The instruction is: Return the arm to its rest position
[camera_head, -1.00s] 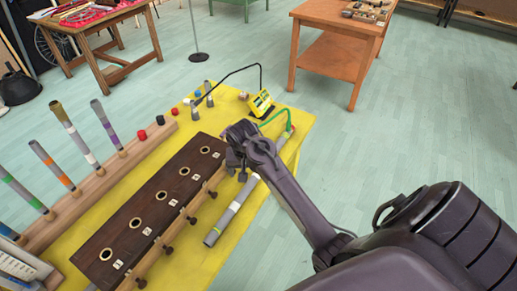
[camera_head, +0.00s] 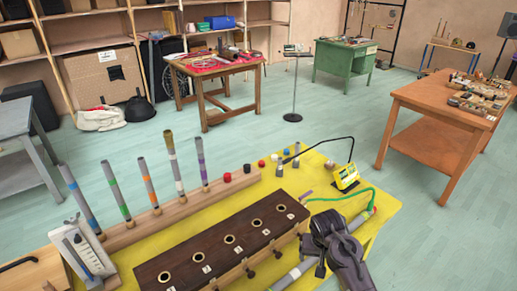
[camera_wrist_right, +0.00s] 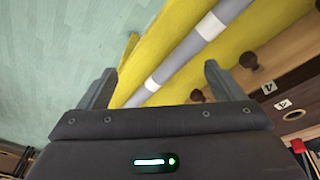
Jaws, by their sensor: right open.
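My right arm comes in from the bottom right in the head view, with its gripper (camera_head: 322,262) over the right side of the yellow-topped table (camera_head: 384,212). In the wrist view the two fingers of this gripper (camera_wrist_right: 158,85) stand wide apart. A grey tube with white bands (camera_wrist_right: 185,62) shows beyond and between the fingers, lying on the yellow top; I see no finger closed on it. In the head view part of this tube (camera_head: 296,274) is hidden by the gripper. My left gripper is not in view.
A dark wooden block with several holes (camera_head: 205,251) lies left of the gripper. Several banded tubes (camera_head: 174,164) stand in a wooden rail behind it. A yellow device (camera_head: 346,177) with a green cable stands at the far right corner. Open floor (camera_head: 470,235) lies to the right.

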